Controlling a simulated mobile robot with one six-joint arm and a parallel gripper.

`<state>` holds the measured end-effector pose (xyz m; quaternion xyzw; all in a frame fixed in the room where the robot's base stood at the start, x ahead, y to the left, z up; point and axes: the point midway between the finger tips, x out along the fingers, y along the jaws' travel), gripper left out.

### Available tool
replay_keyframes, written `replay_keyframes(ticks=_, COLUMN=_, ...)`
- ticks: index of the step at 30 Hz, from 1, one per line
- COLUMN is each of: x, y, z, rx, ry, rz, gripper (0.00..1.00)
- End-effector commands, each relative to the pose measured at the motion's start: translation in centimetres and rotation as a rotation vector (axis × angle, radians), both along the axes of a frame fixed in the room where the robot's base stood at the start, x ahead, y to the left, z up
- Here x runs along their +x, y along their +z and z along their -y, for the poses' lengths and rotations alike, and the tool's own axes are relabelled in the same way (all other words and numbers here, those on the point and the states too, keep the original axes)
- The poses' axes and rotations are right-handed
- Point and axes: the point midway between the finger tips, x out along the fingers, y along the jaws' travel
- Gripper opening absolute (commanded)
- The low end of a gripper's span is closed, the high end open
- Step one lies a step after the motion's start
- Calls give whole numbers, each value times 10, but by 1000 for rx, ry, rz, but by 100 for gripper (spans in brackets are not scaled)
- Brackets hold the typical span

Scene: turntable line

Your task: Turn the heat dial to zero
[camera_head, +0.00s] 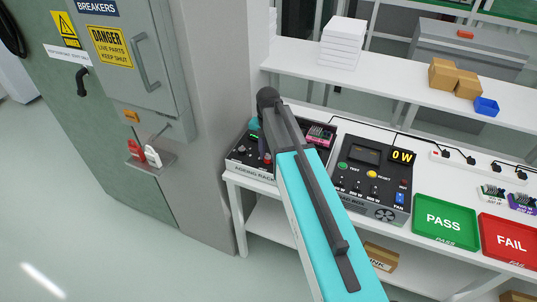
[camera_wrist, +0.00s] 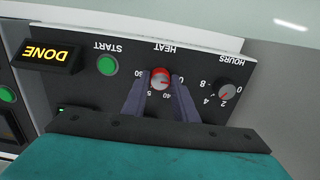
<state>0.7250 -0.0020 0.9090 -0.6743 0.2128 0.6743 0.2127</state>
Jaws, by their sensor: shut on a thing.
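The heat dial (camera_wrist: 160,78) is a red knob on a dark panel, seen upside down in the wrist view under the word HEAT. Its scale shows numbers such as 30 and 40, partly covered by my fingers. I cannot tell exactly where its pointer stands. My gripper (camera_wrist: 160,88) has one dark finger on each side of the knob and is shut on it. In the head view my arm reaches over the aging rack (camera_head: 240,165) and hides much of its panel.
Beside the heat dial are an hours dial (camera_wrist: 225,92), a green START button (camera_wrist: 106,65) and a lit DONE display (camera_wrist: 52,57). A tester (camera_head: 371,178) reading 0 W stands right of the rack, then a green PASS tray (camera_head: 446,237) and red FAIL tray (camera_head: 510,257).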

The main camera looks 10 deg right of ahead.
Motion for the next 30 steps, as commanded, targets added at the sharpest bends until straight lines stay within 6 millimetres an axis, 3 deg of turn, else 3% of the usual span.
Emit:
replay_keyframes(ticks=2, x=-1, y=0, z=0, rx=0, ry=1, rz=-4, gripper=4)
replay_keyframes(ticks=3, x=-1, y=0, z=0, rx=0, ry=1, rz=-4, gripper=33)
replay_keyframes(ticks=6, x=-1, y=0, z=0, rx=0, ry=0, rz=-4, gripper=45)
replay_keyframes(ticks=20, x=0, y=4, z=0, rx=0, ry=-1, rz=0, gripper=45)
replay_keyframes(ticks=30, x=0, y=29, z=0, rx=0, ry=-1, rz=1, gripper=45)
